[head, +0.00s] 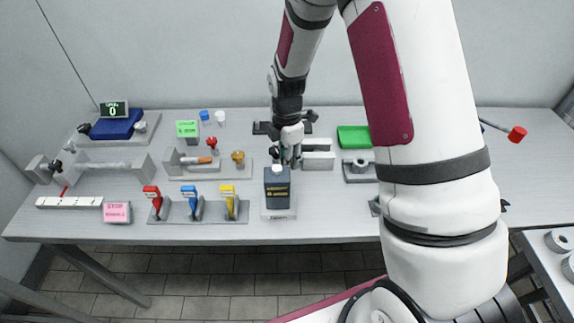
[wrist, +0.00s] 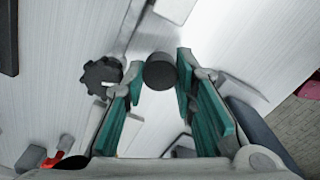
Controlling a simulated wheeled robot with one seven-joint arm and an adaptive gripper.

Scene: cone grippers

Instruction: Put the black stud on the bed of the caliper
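In the wrist view the black stud (wrist: 160,72) is a short dark cylinder between the teal fingertips of my gripper (wrist: 161,75). Both pads appear to touch its sides, so my gripper looks shut on it. A black knurled knob (wrist: 101,75) shows left of the stud in the wrist view.
A green tray (head: 353,136) is to the right.

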